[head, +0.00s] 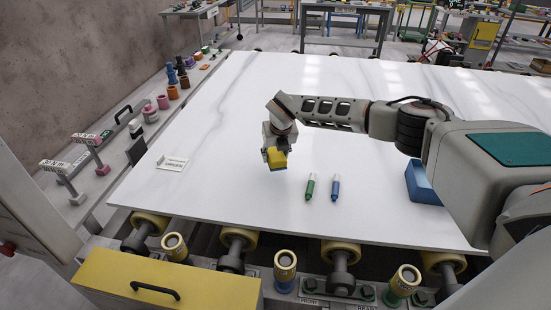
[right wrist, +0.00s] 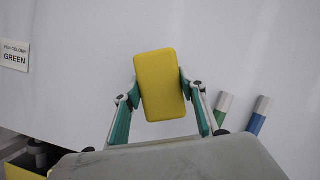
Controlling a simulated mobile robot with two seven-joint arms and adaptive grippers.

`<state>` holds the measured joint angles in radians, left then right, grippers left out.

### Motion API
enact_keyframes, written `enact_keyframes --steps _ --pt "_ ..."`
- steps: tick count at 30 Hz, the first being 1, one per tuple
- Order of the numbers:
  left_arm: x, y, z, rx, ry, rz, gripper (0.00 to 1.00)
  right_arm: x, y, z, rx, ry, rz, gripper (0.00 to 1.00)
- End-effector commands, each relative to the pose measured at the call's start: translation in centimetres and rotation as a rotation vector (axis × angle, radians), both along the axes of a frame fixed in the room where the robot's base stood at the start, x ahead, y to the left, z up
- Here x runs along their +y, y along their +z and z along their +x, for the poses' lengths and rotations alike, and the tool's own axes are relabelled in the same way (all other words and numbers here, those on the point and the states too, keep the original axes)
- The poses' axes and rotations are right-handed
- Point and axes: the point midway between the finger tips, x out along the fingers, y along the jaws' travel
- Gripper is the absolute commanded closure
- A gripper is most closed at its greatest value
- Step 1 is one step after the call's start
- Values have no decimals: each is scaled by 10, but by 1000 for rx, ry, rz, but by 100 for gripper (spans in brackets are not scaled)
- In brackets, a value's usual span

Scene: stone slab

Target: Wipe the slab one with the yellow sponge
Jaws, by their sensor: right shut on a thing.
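A large white marble-patterned slab (head: 215,190) lies flat on rollers in front of me. My right gripper (head: 275,157) is over the near-middle part of the slab and is shut on the yellow sponge (head: 279,160). In the right wrist view the sponge (right wrist: 160,85) sits upright between the two fingers (right wrist: 158,100), gripped at its sides. I cannot tell whether the sponge touches the slab. My left gripper is not in view.
A green marker (head: 310,188) and a blue marker (head: 335,189) lie on the slab just right of the sponge. A blue block (head: 420,186) is farther right, partly behind my arm. A small card reading "GREEN" (head: 172,163) lies at the left. The slab's far part is clear.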

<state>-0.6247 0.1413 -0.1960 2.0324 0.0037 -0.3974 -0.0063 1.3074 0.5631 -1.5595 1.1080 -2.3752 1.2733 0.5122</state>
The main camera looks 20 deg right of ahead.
Motion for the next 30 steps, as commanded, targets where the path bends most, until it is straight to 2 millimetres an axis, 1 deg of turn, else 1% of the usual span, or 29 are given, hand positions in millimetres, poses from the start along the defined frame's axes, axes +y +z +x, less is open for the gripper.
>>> enact_keyframes --steps 7,10,18,21,30 --pt "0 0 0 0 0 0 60 0 0 0 0 0 0 76" --pt "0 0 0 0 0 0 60 0 4 1 -2 1 0 76" --pt "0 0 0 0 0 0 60 1 25 1 -2 1 0 76" --pt "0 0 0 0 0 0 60 1 30 0 -1 2 0 76" --pt "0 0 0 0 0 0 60 0 30 0 0 1 1 76"
